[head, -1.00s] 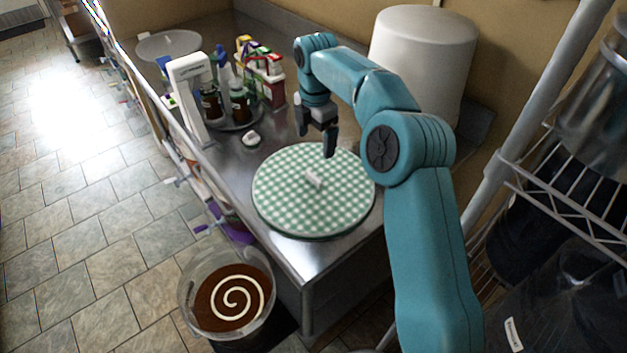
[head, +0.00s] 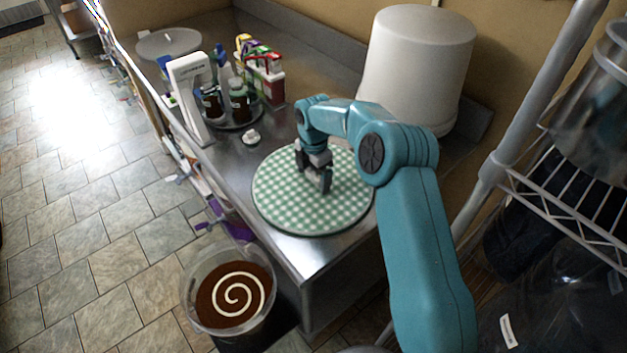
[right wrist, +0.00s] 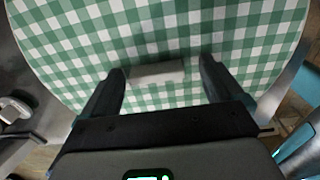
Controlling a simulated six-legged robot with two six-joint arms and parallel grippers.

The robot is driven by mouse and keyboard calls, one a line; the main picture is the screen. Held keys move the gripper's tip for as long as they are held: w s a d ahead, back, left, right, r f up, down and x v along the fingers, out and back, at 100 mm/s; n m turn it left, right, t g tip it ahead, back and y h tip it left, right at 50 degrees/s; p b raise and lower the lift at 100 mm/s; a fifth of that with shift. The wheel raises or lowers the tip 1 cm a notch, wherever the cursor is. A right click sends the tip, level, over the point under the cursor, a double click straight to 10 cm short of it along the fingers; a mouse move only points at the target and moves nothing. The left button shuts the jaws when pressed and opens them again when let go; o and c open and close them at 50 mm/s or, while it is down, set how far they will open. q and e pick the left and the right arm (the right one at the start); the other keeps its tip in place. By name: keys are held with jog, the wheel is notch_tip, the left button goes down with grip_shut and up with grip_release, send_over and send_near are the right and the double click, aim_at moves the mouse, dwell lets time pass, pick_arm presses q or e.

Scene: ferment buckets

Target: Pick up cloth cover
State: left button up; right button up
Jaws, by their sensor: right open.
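The cloth cover (head: 284,205) is a round green-and-white checked disc lying flat on the steel table. It fills much of the right wrist view (right wrist: 190,30). A small white block-like handle (right wrist: 157,73) is at its middle; in the head view my gripper hides it. My right gripper (head: 322,186) points down over the middle of the cover. In the right wrist view its two fingers (right wrist: 163,82) are apart, one on each side of the handle, with gaps between. I cannot tell whether the fingertips touch the cloth. My left gripper is not in view.
A bucket of brown stuff with a cream spiral (head: 236,296) stands on the floor. A white tub (head: 418,65) stands at the table's back. Bottles (head: 238,100) and a white stand (head: 190,95) are at the far end. A wire rack (head: 560,200) is on the right.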

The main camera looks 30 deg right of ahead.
jog(key=shift+w+d+f, duration=0.1)
jog(key=shift+w+f, duration=0.1)
jog(key=shift+w, duration=0.05)
jog(key=c, duration=1)
jog(key=shift+r, duration=0.1)
jog(key=shift+c, duration=0.9)
